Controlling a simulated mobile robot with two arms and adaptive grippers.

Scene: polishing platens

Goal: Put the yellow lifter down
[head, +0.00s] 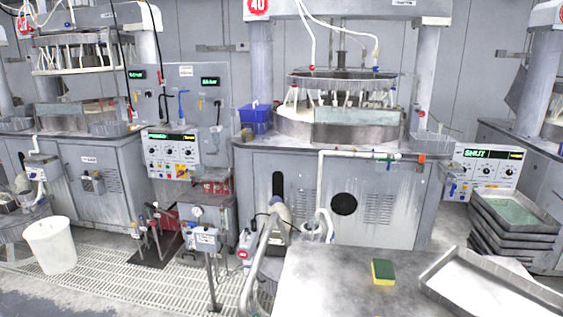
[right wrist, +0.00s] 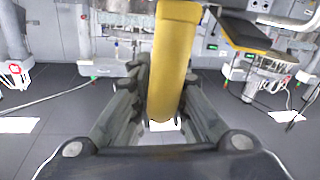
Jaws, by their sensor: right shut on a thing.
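The yellow lifter (right wrist: 175,50) is in the right wrist view, a thick yellow bar running from the top edge down between my fingers. A black and yellow part (right wrist: 245,35) shows beside it at the upper right; I cannot tell if it belongs to the lifter. My right gripper (right wrist: 163,100) is shut on the yellow lifter, with a finger on either side of it. The lifter's upper end is cut off by the frame. Neither gripper nor the lifter shows in the head view.
A grey table (head: 325,282) in front holds a yellow-green sponge (head: 382,271) and a shallow metal tray (head: 495,290) at right. Its left part is clear. Stacked trays (head: 515,222) stand behind at right. A polishing machine (head: 340,190) stands behind, and a white bucket (head: 50,246) at left.

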